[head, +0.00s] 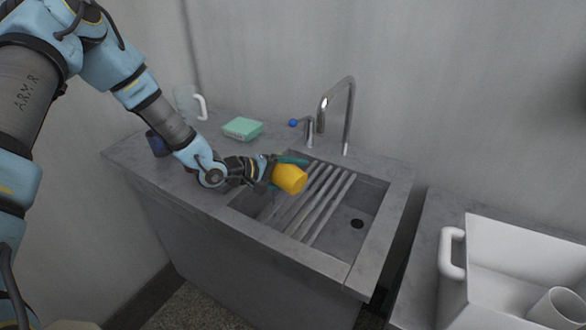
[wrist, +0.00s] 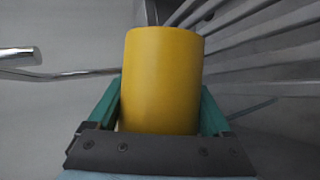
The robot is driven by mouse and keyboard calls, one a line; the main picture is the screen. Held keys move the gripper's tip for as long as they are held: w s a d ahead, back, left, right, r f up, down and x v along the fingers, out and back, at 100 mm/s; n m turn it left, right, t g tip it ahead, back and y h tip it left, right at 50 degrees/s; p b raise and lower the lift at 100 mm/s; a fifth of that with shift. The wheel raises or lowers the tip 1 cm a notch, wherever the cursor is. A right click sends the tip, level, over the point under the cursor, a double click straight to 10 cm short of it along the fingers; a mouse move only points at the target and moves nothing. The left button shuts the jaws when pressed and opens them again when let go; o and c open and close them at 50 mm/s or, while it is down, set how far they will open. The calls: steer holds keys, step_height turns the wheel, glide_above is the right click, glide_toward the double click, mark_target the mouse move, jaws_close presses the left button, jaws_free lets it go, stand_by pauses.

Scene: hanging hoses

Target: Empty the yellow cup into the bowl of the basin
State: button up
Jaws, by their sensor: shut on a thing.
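The yellow cup (head: 290,179) is held by my gripper (head: 279,172) above the left part of the basin (head: 372,205). In the head view the cup is tilted well over, its mouth end toward the right. In the wrist view the cup (wrist: 162,80) fills the middle, with green fingers (wrist: 106,102) closed on both sides of it. The inside of the cup is hidden, so I cannot tell what it holds. Grey rack bars (head: 322,203) lie across the basin beneath and beside the cup. The drain (head: 357,223) shows at the right in the basin's bowl.
A chrome faucet (head: 349,100) and a lever with a blue knob (head: 293,122) stand behind the basin. A green box (head: 242,128), a clear jug (head: 188,103) and a dark blue cup (head: 157,143) stand on the counter. A white bin (head: 520,255) is at the right.

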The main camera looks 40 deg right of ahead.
steer(key=shift+w+r+n+g+p, duration=0.3)
steer(key=shift+n+g+p, duration=0.2)
steer(key=shift+p, duration=0.3)
steer(key=shift+w+r+n+g+h+p, duration=0.25)
steer(key=shift+r+n+g+h+p, duration=0.2)
steer(key=shift+n+g, duration=0.2)
steer(key=shift+f, duration=0.1)
